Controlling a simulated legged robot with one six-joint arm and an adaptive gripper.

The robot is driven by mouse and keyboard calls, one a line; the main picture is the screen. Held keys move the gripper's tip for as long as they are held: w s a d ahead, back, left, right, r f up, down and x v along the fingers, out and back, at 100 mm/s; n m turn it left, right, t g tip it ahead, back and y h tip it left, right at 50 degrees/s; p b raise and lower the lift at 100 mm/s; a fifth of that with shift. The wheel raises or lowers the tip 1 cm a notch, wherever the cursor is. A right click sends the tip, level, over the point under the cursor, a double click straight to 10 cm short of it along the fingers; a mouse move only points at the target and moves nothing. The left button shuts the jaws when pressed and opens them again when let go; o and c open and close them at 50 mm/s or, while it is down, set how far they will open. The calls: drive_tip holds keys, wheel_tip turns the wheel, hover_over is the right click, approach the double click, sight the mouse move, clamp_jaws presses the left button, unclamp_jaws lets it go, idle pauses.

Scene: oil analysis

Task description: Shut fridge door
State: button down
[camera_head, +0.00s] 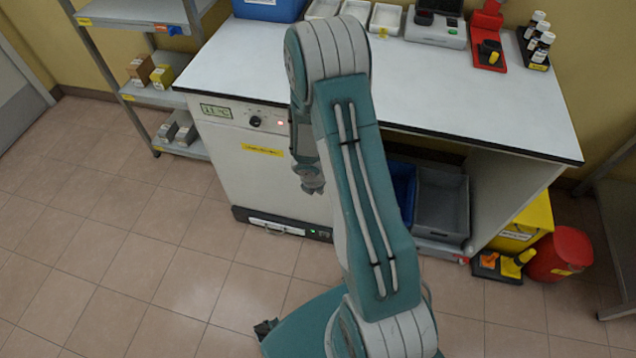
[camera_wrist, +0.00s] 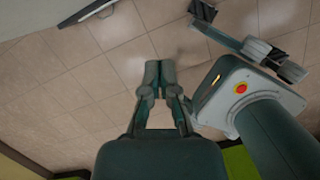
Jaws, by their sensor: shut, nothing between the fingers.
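The fridge (camera_head: 270,180) is the white unit under the left part of the bench, with a small green display, a dark knob and a yellow label on its front. Its front looks roughly flush with the bench, and I see no gap. Its right edge is hidden behind my arm, so I cannot tell fully whether the door is shut. My wrist hangs in front of the fridge's upper right in the head view. My gripper (camera_wrist: 158,72) is shut and empty in the wrist view, its fingertips together above bare floor tiles, touching nothing there.
A grey shelf rack (camera_head: 140,75) stands left of the fridge. A yellow box and a red bin (camera_head: 562,255) stand at right. The tiled floor at front left is clear.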

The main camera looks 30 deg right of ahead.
drive_tip(key=v, duration=0.9)
drive_tip(key=shift+s+d+r, duration=0.2)
drive_tip(key=shift+d+r, duration=0.05)
drive_tip(key=shift+r, duration=0.15)
